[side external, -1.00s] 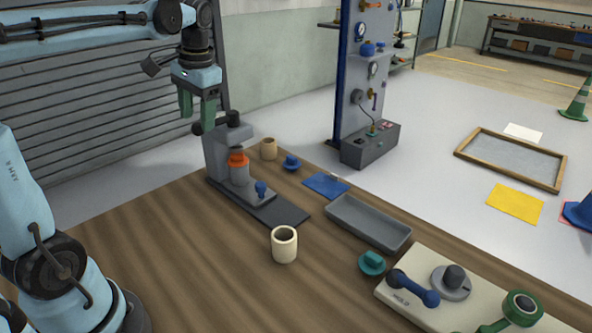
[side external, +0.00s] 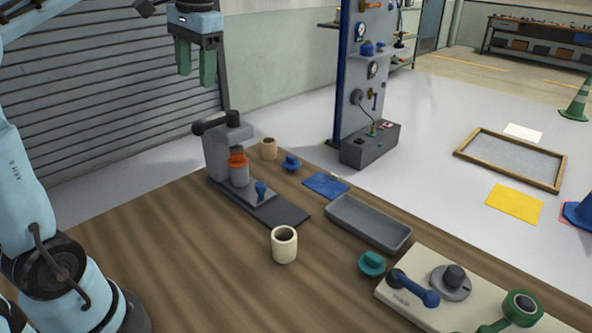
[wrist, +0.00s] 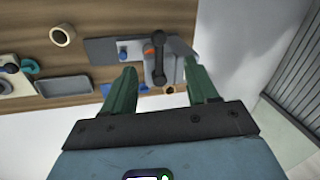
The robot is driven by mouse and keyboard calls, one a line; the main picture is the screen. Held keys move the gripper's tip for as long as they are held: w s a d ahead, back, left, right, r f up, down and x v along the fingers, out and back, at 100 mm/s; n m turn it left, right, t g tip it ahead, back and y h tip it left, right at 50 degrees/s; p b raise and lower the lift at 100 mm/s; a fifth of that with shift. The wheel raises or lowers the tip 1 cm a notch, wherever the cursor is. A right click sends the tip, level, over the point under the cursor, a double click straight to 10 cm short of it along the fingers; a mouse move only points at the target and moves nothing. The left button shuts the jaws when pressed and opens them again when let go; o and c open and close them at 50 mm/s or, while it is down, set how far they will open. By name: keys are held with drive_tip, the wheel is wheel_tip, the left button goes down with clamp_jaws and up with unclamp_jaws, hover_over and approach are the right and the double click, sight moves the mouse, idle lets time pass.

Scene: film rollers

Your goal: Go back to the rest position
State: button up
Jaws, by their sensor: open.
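My gripper (side external: 196,78) hangs in the air above and to the left of the grey press-like fixture (side external: 217,150) in the side view. Its two green fingers point down, apart, with nothing between them. In the wrist view the open fingers (wrist: 158,88) show with the fixture (wrist: 168,70) below and beyond them. The fixture has a dark lever on top, an orange-ringed grey cylinder (side external: 239,170) and a blue knob (side external: 261,189).
A cream cup (side external: 284,246), a grey tray (side external: 368,222), a blue pad (side external: 326,185), a teal knobbed piece (side external: 372,263) and a cream control panel (side external: 440,300) are on the wooden table (side external: 170,255). A gauge panel (side external: 366,70) stands behind. The air around my gripper looks clear.

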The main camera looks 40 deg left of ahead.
drive_tip(key=s+d+f+m+t+h, duration=0.1)
drive_tip(key=s+d+f+t, duration=0.1)
drive_tip(key=d+f, duration=0.5)
drive_tip(key=s+d+f+m+t+h, duration=0.1)
drive_tip(key=s+d+f+t, duration=0.1)
drive_tip(key=d+f+t, duration=0.3)
drive_tip(key=d+f, duration=0.3)
drive_tip(key=f, duration=0.2)
drive_tip(key=shift+s+d+f+t, duration=0.25)
drive_tip(key=shift+d+f+t, duration=0.05)
